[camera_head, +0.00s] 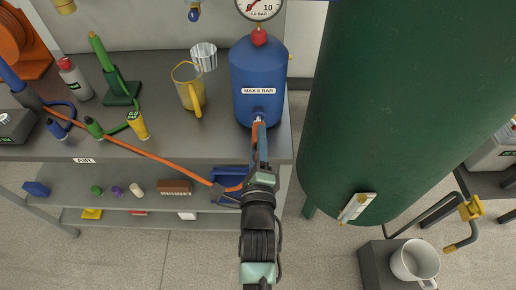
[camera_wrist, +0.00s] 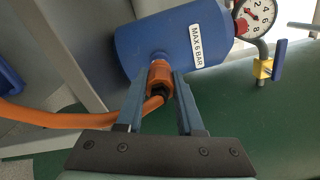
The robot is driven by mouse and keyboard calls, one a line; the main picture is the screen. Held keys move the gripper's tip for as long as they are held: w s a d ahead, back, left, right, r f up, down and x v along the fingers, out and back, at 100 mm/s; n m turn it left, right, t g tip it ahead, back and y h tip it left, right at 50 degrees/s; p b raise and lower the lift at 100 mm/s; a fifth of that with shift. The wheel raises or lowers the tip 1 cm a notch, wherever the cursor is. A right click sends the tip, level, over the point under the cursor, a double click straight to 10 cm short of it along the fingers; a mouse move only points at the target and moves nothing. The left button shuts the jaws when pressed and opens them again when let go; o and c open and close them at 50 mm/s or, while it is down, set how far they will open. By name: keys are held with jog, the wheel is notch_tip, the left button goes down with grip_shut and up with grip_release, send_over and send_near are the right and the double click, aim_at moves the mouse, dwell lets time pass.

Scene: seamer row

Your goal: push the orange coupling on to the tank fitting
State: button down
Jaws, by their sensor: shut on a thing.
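The orange coupling (camera_wrist: 160,74) is held between the two fingers of my gripper (camera_wrist: 158,92). Its front end is at the short silver tank fitting (camera_wrist: 158,55) on the blue tank (camera_wrist: 168,38), in line with it. I cannot tell how far the coupling is over the fitting. In the head view, the tank (camera_head: 257,80) stands on the bench with the silver fitting (camera_head: 259,119) low on its front. An orange hose (camera_wrist: 60,119) trails from the coupling.
A large green vessel (camera_head: 400,100) stands close on the right. A pressure gauge (camera_head: 258,8) is above the tank. The orange hose (camera_head: 130,145) runs across the bench front.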

jog(key=shift+w, duration=0.5)
dwell(0.6)
jog(key=shift+r, duration=0.1)
dwell(1.4)
jog(key=shift+w, duration=0.3)
dwell(0.4)
jog(key=shift+c, duration=2.3)
grip_release()
jog(key=shift+s, duration=0.15)
jog(key=s+b, duration=0.1)
jog(key=s, duration=1.1)
jog(key=shift+s, duration=0.35)
jog(key=shift+w, duration=0.1)
